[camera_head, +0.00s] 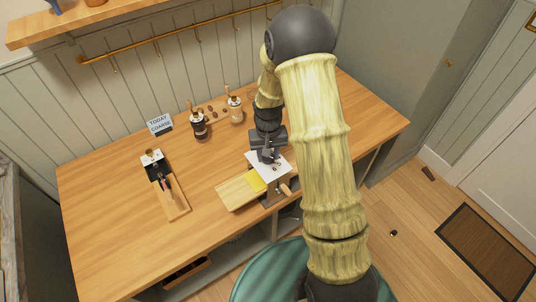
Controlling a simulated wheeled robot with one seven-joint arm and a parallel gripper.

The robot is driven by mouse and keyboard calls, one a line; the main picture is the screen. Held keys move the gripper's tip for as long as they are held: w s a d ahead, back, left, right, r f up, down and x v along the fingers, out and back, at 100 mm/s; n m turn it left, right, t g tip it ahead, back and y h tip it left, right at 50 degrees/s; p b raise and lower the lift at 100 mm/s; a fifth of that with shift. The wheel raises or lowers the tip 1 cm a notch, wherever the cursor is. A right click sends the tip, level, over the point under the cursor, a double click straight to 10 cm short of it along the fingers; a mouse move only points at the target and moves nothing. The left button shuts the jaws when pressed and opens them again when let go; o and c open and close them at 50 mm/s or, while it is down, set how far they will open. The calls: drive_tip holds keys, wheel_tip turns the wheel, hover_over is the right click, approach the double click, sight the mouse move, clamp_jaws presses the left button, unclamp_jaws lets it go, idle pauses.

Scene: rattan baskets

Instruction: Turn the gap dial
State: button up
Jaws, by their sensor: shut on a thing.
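My gripper (268,158) reaches down from my arm to the upper part of a white square plate (280,173) near the front middle of the table. It is shut on a small part there, which I take to be the gap dial. The fingers hide most of that part, and its setting cannot be read. Small dark marks show on the white plate. A small sign (159,123) reads "TODAY COARSE".
The wooden table (110,215) has free room at the left and right. A wooden tray (174,205) with dark tools stands left of centre. A dark grinder-like jar (198,127) and a pale one (235,112) stand behind. A rail (165,38) runs along the wall.

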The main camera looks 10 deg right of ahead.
drive_tip(key=shift+n, duration=0.6)
drive_tip(key=o, duration=1)
drive_tip(key=shift+r, duration=0.1)
wheel_tip(320, 180, up, 17)
drive_tip(key=b, duration=0.3)
drive_tip(key=shift+r, duration=0.15)
drive_tip(key=shift+s, duration=0.1)
drive_tip(key=s+f+t, duration=0.1)
drive_tip(key=s, duration=0.4)
drive_tip(key=s+d+f, duration=0.1)
drive_tip(key=s+f, duration=0.1)
drive_tip(key=s, duration=0.3)
drive_tip(key=s+f+t, duration=0.1)
drive_tip(key=s+f, duration=0.1)
drive_tip(key=s, duration=0.4)
drive_tip(key=shift+d+f+t, duration=0.1)
drive_tip(key=shift+d+t, duration=0.05)
drive_tip(key=shift+t, duration=0.15)
